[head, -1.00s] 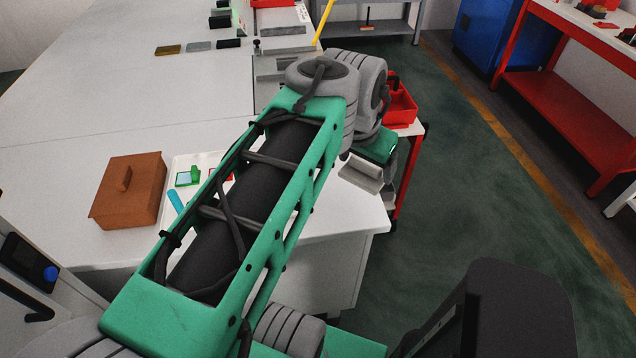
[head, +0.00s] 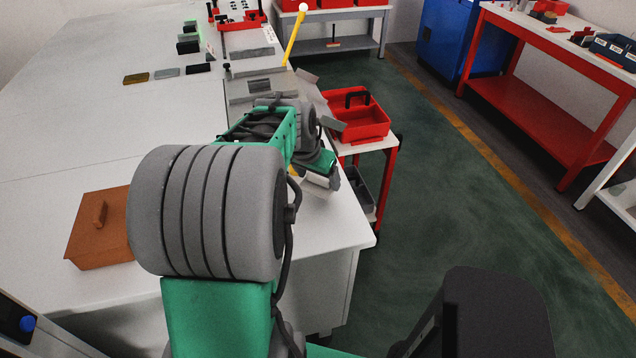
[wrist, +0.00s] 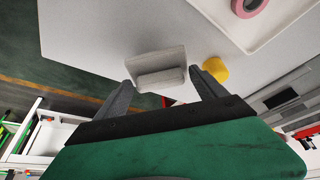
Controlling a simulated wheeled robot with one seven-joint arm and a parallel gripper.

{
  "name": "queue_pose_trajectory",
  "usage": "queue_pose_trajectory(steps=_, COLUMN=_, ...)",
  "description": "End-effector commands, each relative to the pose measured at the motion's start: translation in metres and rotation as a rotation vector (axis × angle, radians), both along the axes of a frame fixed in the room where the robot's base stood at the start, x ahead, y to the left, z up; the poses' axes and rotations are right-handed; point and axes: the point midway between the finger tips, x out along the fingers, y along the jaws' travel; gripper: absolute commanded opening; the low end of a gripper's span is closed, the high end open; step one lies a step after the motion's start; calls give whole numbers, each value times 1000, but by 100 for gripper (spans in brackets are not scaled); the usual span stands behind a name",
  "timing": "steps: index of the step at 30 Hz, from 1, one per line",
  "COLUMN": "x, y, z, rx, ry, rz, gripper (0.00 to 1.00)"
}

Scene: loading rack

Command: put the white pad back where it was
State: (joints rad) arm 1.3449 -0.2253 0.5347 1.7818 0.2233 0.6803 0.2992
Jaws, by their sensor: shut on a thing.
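The white pad (wrist: 158,64), a pale block with a stepped shape, sits between the two dark fingers of my gripper (wrist: 160,77) in the wrist view. My gripper is shut on it. The pad appears to be held above the pale worktop (wrist: 100,45). In the head view my gripper (head: 318,178) is over the right edge of the white bench (head: 335,225), beside the red cart. My own arm hides part of the bench there, and the pad is hard to make out.
A yellow object (wrist: 215,69) stands close to one finger. A white tray (wrist: 262,40) holds a pink ring (wrist: 247,5). A red caddy (head: 358,118) sits on the cart at right. A brown lidded box (head: 98,228) is at left. The bench's far left is largely clear.

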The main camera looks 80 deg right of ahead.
Motion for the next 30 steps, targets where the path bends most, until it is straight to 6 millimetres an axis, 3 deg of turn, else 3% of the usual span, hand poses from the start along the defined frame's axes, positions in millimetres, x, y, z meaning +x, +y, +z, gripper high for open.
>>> queue_pose_trajectory(steps=5, x=-1, y=0, z=-29, rx=3, ry=1, rz=-2, gripper=48)
queue_pose_trajectory(steps=12, x=-1, y=0, z=-31, rx=1, ry=0, rz=-2, gripper=48)
queue_pose_trajectory(steps=13, x=-1, y=0, z=-32, rx=1, ry=0, rz=-2, gripper=82)
queue_pose_trajectory(steps=20, x=-1, y=0, z=-31, rx=1, ry=0, rz=-2, gripper=100)
queue_pose_trajectory(steps=30, x=0, y=3, z=-21, rx=-2, ry=-1, rz=-1, gripper=100)
